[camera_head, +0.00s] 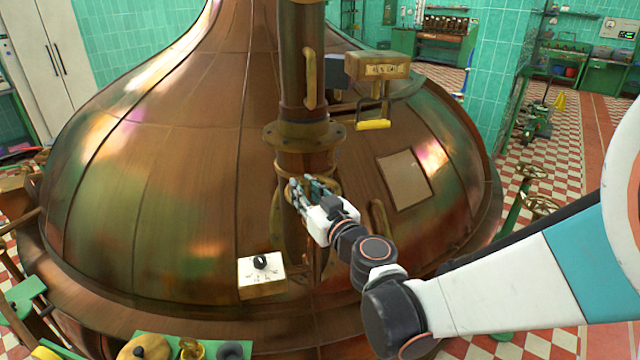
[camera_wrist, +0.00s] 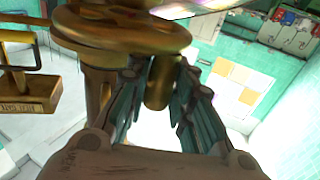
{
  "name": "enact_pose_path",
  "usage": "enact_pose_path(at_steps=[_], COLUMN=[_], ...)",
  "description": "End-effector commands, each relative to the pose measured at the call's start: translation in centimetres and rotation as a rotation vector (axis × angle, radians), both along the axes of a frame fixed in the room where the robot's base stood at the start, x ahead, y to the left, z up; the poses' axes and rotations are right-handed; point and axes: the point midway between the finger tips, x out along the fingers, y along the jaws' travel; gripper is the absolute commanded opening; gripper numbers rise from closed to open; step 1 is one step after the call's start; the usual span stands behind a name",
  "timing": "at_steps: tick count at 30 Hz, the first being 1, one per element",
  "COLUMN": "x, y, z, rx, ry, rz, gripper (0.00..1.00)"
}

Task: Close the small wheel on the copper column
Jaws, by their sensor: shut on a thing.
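The copper column (camera_head: 299,88) rises in front of the big domed kettle, with a round flange (camera_head: 303,134) partway up. My gripper (camera_head: 306,184) is at the column's front, just below this flange. In the wrist view, my gripper's fingers (camera_wrist: 158,100) stand on either side of a rounded brass piece, which looks like part of the small wheel (camera_wrist: 159,86). The gripper is shut on it. The rest of the wheel is mostly hidden behind my gripper in the head view, so I cannot tell how far it is turned.
The copper kettle (camera_head: 180,190) fills the area behind. A sign box (camera_head: 378,66) and a yellow-handled lever (camera_head: 373,124) stick out right of the column. A white dial box (camera_head: 262,274) sits below left. Green stands with handwheels (camera_head: 536,204) are at the right.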

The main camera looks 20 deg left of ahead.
Motion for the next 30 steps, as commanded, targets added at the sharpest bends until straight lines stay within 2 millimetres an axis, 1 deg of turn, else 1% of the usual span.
enact_pose_path(at_steps=[4,5,6,7,8,17,20,23,30], x=[-0.1,-0.1,-0.1,-0.1,-0.1,0.0,-0.4,-1.3,-4.2], y=[0.1,0.1,0.1,0.1,0.1,0.0,-0.4,-1.3,-4.0], z=[0.0,0.0,0.0,0.0,0.0,0.0,0.0,0.0,0.0], rx=[0.0,0.0,0.0,0.0,0.0,0.0,0.0,0.0,0.0], ry=[0.0,0.0,0.0,0.0,0.0,0.0,0.0,0.0,0.0], rz=[0.003,0.003,0.003,0.003,0.003,0.002,0.001,0.0,0.002], gripper=[0.0,0.23,0.32,0.39,0.42,0.42,0.42,0.42,0.42])
